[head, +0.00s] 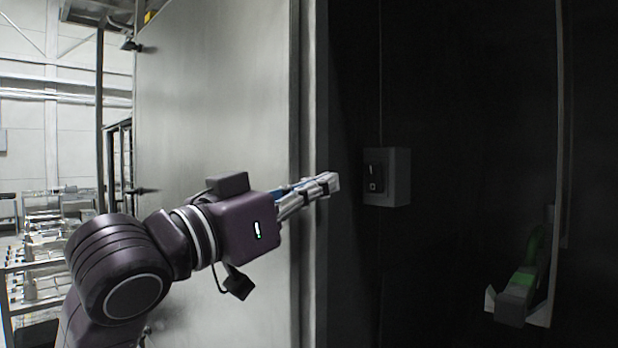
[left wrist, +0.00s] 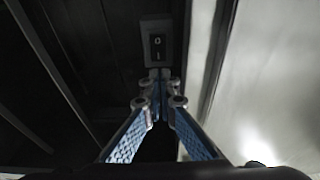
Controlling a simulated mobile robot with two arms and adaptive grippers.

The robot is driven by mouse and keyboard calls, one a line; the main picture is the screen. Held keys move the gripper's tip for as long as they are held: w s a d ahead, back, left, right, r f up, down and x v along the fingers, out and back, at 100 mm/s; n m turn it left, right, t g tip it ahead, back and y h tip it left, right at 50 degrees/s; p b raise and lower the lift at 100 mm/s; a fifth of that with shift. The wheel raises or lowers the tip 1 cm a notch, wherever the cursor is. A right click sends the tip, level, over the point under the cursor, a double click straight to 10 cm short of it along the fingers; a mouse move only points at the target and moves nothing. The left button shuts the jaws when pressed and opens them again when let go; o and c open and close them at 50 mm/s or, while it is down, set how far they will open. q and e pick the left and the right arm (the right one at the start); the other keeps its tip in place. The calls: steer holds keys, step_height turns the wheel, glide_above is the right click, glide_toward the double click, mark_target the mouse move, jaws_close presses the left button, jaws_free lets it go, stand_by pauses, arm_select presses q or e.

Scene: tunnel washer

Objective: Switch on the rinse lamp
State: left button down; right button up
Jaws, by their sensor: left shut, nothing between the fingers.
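A grey switch box (head: 387,177) with a black rocker switch (head: 375,177) is mounted on a dark wall to the right of the pale panel. The rocker carries a line mark and a round mark, also seen on the switch box in the left wrist view (left wrist: 156,42). My left gripper (head: 332,184) is shut and empty, pointing right, with a gap between its tips and the box in the head view. In the left wrist view the closed fingertips (left wrist: 159,82) appear just below the box. I see no lit lamp. My right gripper is not in view.
A tall pale metal panel (head: 215,110) stands beside and behind my left arm, its edge left of the switch. A dark fixture with a green part (head: 522,278) is at the lower right. Metal equipment (head: 45,245) stands in the bright hall at far left.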

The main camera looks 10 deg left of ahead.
mark_target(368, 163)
arm_select(q)
steer(key=p+x, duration=0.3)
steer(key=x, duration=0.5)
steer(key=shift+r+p, duration=0.1)
steer(key=shift+p, duration=0.2)
steer(key=shift+w+d, duration=0.3)
steer(key=shift+w, duration=0.15)
steer(key=shift+w+d+r+p, duration=0.2)
steer(key=shift+w+r+p, duration=0.1)
steer(key=shift+r+p, duration=0.25)
steer(key=shift+f, duration=0.3)
